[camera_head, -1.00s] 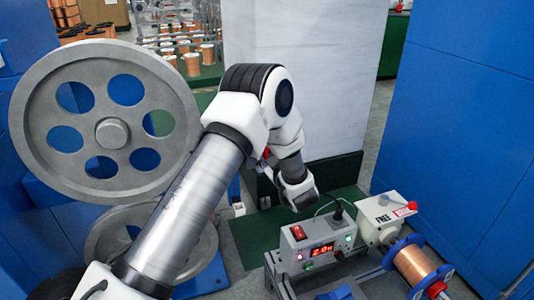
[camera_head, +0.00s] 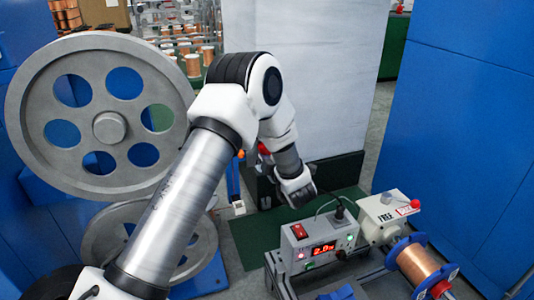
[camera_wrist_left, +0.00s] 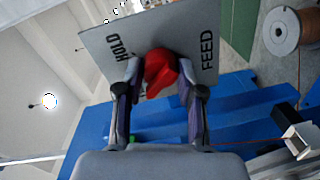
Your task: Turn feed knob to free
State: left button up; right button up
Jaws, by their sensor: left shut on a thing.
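The red feed knob (camera_wrist_left: 161,72) sits on a grey panel (camera_wrist_left: 226,38) marked HOLD and FEED in the left wrist view. My left gripper (camera_wrist_left: 160,80) has a finger on each side of the knob and is shut on it. The knob stands between the two words, with HOLD on its left and FEED on its right. No FREE mark shows on the part of this panel that I see. In the head view my left arm reaches down, its wrist near the green floor, and the gripped knob cannot be made out. My right gripper is not in view.
A control box (camera_head: 320,247) with a red display stands at lower right. Beside it are a white box (camera_head: 382,216) with a FREE label and red knob, and a copper spool (camera_head: 417,264). A big grey wheel (camera_head: 170,90) is at left. Blue cabinets (camera_head: 470,110) flank the right.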

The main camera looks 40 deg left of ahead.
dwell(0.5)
pick_arm(q)
jog(key=o, duration=1.1)
jog(key=shift+o, duration=0.2)
jog(key=v, duration=1.2)
